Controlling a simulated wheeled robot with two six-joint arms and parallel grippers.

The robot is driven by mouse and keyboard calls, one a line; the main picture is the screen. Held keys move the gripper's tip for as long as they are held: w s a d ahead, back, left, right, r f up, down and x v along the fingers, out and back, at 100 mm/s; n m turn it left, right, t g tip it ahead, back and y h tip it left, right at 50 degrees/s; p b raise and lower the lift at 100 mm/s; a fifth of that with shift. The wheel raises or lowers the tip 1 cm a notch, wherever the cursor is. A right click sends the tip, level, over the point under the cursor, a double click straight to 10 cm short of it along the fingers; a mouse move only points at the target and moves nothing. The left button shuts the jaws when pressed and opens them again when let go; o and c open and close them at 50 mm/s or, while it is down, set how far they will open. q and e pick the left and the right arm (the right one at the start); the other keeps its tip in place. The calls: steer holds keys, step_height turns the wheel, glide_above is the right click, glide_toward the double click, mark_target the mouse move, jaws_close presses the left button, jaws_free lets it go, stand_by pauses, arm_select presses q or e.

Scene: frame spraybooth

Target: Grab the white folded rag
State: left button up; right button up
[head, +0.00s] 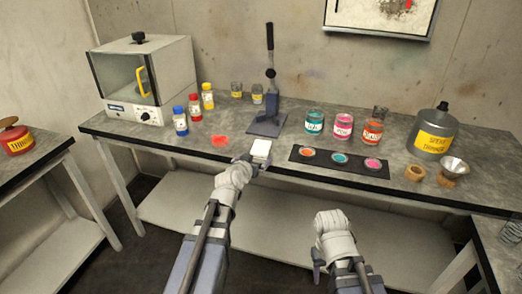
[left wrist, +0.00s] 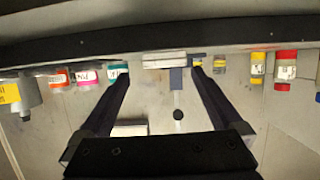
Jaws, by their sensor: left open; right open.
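The white folded rag (head: 261,148) lies near the front edge of the workbench, just left of the dark mat. In the left wrist view the rag (left wrist: 165,60) shows as a pale layered block beyond the fingertips, between their lines. My left gripper (head: 249,163) is open at the bench's front edge, close to the rag on its near side. In the left wrist view its fingers (left wrist: 159,74) are spread with nothing between them. I cannot tell whether they touch the rag. My right gripper (head: 319,262) is open and empty, low in front of the bench.
The dark mat (head: 299,157) with paint lids lies right of the rag. A lever press (head: 268,123) stands behind it. Paint jars (head: 343,125) and a thinner can (head: 434,131) stand right.

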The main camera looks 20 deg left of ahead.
mark_target(260, 148)
arm_select(q)
steer(key=shift+t, duration=0.3)
steer(key=shift+a+r+b+x, duration=0.2)
steer(key=shift+b+x, duration=0.2)
steer(key=shift+x, duration=0.95)
steer(key=shift+a+r+b+x, duration=0.15)
steer(key=shift+b+x, duration=0.3)
steer(key=shift+x, duration=0.9)
steer(key=shift+a+r+b+x, duration=0.15)
steer(key=shift+b+x, duration=0.25)
steer(key=shift+x, duration=1)
steer(key=c, duration=1.1)
step_height(260, 148, up, 10)
steer(key=p, duration=1)
